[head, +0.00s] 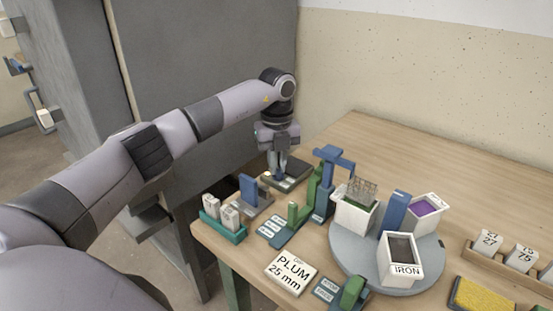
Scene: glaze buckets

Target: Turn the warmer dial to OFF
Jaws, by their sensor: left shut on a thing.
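The warmer looks to be the small dark plate (294,178) at the back left of the table, by the grey cabinet. My left gripper (277,172) points down over it, with its fingers shut on a small blue part that appears to be the dial. The fingers hide most of this part. I cannot read any OFF mark or tell which way the dial points. My right gripper is not in view.
A blue block on a grey base (250,203) and a green-and-blue stand (322,196) flank the plate closely. A grey turntable (350,262) bears white buckets. A teal tray (223,230) and a PLUM card (290,273) lie in front. The back right table is clear.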

